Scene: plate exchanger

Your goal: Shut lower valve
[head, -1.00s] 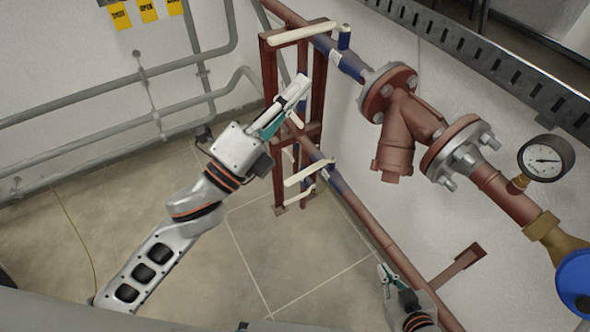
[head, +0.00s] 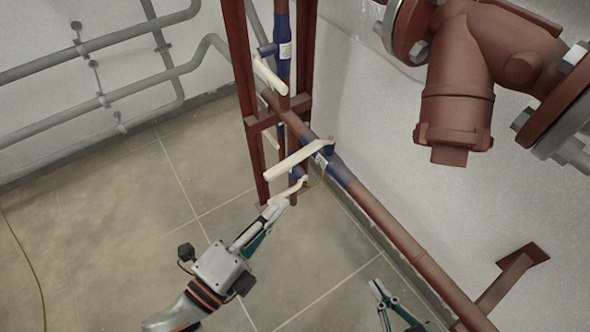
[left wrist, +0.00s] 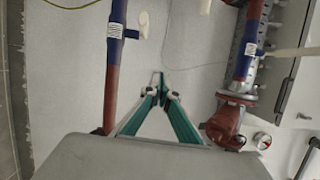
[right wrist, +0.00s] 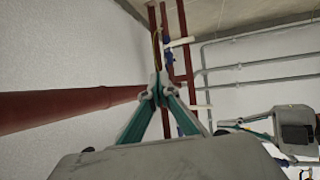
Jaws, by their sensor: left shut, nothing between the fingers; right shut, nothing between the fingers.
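In the head view a blue valve (head: 297,172) sits low on the red pipework, with a short cream handle (head: 290,192) below it. My left gripper (head: 281,202) is shut and empty, its tips at or very near that handle; I cannot tell whether they touch. The left wrist view shows its shut fingertips (left wrist: 160,78) between two blue valves with pale handles. My right gripper (head: 376,285) is shut and empty at the lower right of the head view, apart from the valves. Its tips (right wrist: 157,78) also show shut in the right wrist view.
A longer cream handle (head: 296,160) on the diagonal red pipe (head: 390,228) lies just above the low one. Grey pipes (head: 100,45) run along the left wall.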

